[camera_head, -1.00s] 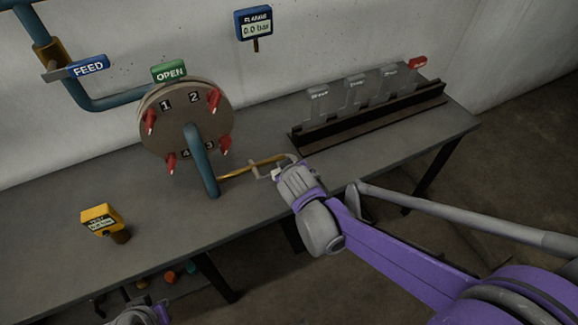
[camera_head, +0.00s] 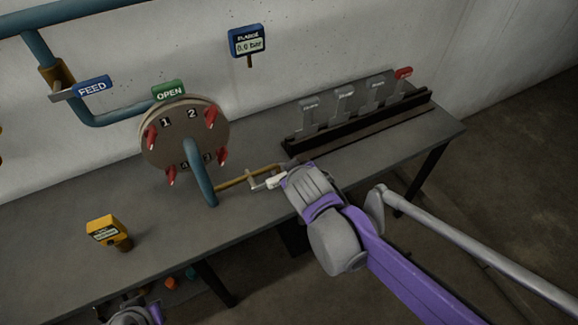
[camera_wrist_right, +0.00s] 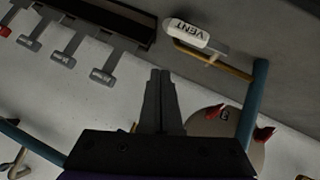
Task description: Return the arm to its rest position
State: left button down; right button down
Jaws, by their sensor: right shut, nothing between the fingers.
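My right gripper (camera_wrist_right: 160,75) is shut and empty in the right wrist view. In the head view my right arm comes in from the lower right, and its wrist (camera_head: 312,190) hides the fingertips. A white VENT handle (camera_wrist_right: 187,33) on a brass pipe is in front of the fingers in the wrist view, apart from them in the picture. The same handle shows in the head view (camera_head: 275,182), just left of my wrist. A part of my left arm with its gripper (camera_head: 130,313) shows at the bottom left edge, cut off, its fingers unclear.
Floor at right is clear.

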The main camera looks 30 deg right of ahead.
jog(key=shift+s+r, duration=0.4)
jog(key=s+a+f+m+g+y, duration=0.1)
jog(key=s+a+f+g, duration=0.1)
jog(key=s+f, duration=0.2)
jog(key=s+a+f+m+g+y, duration=0.1)
jog(key=s+a+f+g, duration=0.1)
jog(key=s, duration=0.8)
jog(key=shift+s+a+f+y, duration=0.2)
jog(key=shift+a+f+y, duration=0.2)
jog(key=shift+f, duration=0.45)
